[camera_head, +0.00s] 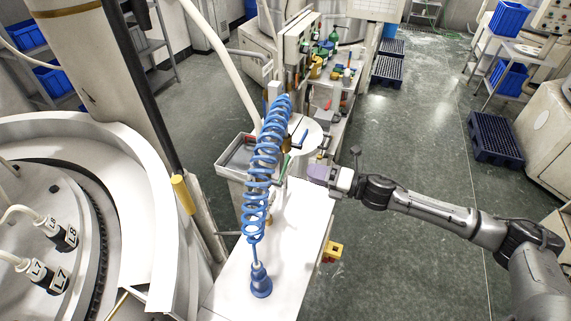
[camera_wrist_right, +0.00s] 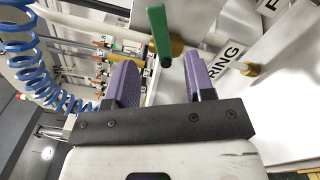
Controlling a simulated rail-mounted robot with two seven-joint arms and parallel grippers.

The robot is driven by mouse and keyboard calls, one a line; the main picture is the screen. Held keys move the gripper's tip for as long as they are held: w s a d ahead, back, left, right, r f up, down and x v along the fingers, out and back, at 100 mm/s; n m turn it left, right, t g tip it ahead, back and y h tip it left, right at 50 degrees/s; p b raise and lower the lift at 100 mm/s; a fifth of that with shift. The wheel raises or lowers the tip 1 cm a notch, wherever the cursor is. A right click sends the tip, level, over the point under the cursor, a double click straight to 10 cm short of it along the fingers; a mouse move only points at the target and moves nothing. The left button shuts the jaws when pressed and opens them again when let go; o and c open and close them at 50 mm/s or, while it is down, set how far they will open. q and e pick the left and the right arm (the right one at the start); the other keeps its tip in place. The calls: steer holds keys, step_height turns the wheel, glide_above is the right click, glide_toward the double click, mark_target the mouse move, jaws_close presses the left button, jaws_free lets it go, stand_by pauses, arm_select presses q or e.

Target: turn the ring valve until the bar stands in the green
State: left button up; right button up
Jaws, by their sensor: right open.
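A green lever handle (camera_wrist_right: 159,32) stands nearly upright at the top middle of the right wrist view, beside a brass fitting and a label reading RING (camera_wrist_right: 220,65). It also shows in the head view as a small green bar (camera_head: 284,162), left of my right gripper. My right gripper (camera_head: 318,173) has purple fingers. In the wrist view, the open gripper (camera_wrist_right: 162,75) has the lever's lower end between its fingertips in the picture; I cannot tell whether they touch. A pale round disc (camera_head: 311,133) is partly hidden behind the blue coil; its markings are unreadable. My left gripper is not in view.
A blue coiled hose (camera_head: 264,160) rises beside the lever, close to my right gripper. A white tabletop (camera_head: 290,240) lies below. A large round machine (camera_head: 130,200) stands on the left.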

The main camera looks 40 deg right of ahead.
mark_target(286, 168)
steer(key=p+x, duration=0.2)
steer(key=x, duration=0.4)
steer(key=shift+w+a+r, duration=0.2)
steer(key=shift+w, duration=0.1)
steer(key=shift+p+x, duration=0.35)
steer(key=shift+x, duration=0.55)
steer(key=shift+f, duration=0.15)
steer(key=shift+w, duration=0.1)
steer(key=shift+c, duration=0.5)
steer(key=c, duration=0.7)
jaws_close()
